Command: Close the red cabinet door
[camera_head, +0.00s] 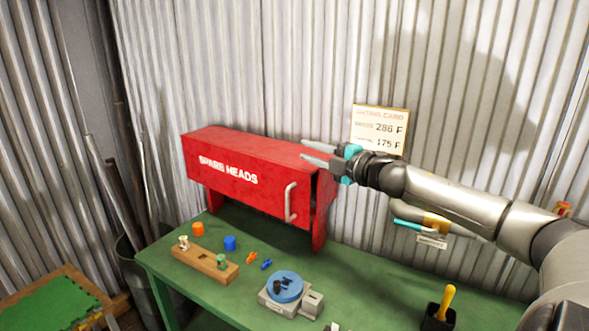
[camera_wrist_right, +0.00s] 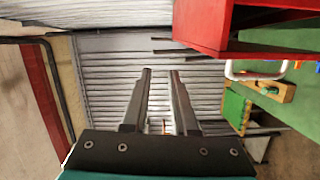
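The red cabinet (camera_head: 240,145) stands on legs on the green table. Its front door (camera_head: 235,185) carries the words SPARE HEADS and a pale handle (camera_head: 290,202) near its right edge. A dark gap shows between the door's right edge and the cabinet side, so the door looks slightly ajar. My right gripper (camera_head: 302,150) is at the cabinet's upper right corner, fingers apart and empty; contact cannot be told. In the right wrist view, the gripper (camera_wrist_right: 160,72) points past the red cabinet (camera_wrist_right: 205,25), with the handle (camera_wrist_right: 240,74) to the right. My left gripper is not in view.
On the green table (camera_head: 225,295) are a wooden block with pegs (camera_head: 205,262), orange and blue caps, a blue round device (camera_head: 285,288) and a black cup with a yellow handle (camera_head: 440,310). A card (camera_head: 379,128) hangs on the corrugated wall behind.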

